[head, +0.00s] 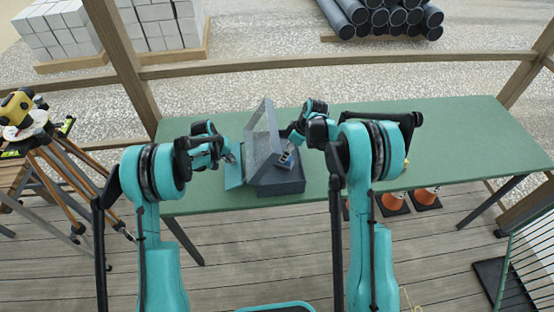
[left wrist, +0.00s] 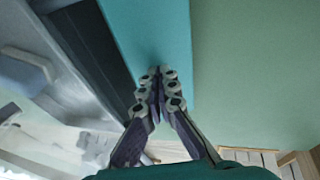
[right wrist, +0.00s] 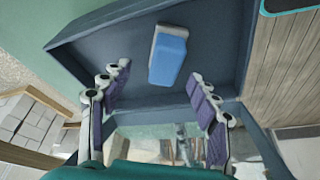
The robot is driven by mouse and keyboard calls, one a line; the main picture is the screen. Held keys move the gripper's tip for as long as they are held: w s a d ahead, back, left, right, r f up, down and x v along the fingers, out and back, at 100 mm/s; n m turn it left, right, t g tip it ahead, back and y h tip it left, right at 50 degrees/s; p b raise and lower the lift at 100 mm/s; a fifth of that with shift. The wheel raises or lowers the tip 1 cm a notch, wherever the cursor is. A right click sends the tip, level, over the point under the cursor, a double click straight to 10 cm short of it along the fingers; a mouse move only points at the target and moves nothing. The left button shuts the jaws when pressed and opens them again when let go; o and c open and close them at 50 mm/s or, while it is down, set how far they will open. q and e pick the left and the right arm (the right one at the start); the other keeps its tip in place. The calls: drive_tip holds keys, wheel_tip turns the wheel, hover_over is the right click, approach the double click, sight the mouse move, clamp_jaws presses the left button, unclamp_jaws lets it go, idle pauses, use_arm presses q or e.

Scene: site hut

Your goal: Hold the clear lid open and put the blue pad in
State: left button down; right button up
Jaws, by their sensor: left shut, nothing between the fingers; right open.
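A dark blue-grey box (head: 283,183) sits near the table's front edge. Its clear lid (head: 262,132) stands raised and tilted at the box's left side. In the right wrist view, the blue pad (right wrist: 168,57) lies inside the box (right wrist: 215,35), apparently on its floor. The pad also shows in the left wrist view (left wrist: 25,70), through the clear lid. My left gripper (head: 231,158) is shut and empty left of the lid; its tips (left wrist: 157,74) are over a teal strip (left wrist: 150,30). My right gripper (head: 291,148) is open above the box, with the pad beyond its fingers.
The green table (head: 440,140) is clear to the right. A teal flat piece (head: 234,172) is at the box's left. Orange cones (head: 393,200) stand on the deck under the table. A wooden rail (head: 340,62) runs behind, and a yellow instrument on a tripod (head: 18,105) stands left.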

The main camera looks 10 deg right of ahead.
drive_tip(key=shift+w+v, duration=0.2)
drive_tip(key=shift+v, duration=0.85)
drive_tip(key=shift+w+v, duration=0.15)
drive_tip(key=shift+v, duration=0.9)
drive_tip(key=shift+w+v, duration=0.2)
drive_tip(key=shift+v, duration=0.85)
drive_tip(key=s+d, duration=1)
drive_tip(key=s, duration=0.4)
drive_tip(key=shift+r, duration=0.1)
use_arm(q)
wheel_tip(320, 180, up, 14)
drive_tip(key=p, duration=0.6)
drive_tip(key=shift+f, duration=0.25)
use_arm(e)
wheel_tip(320, 180, up, 6)
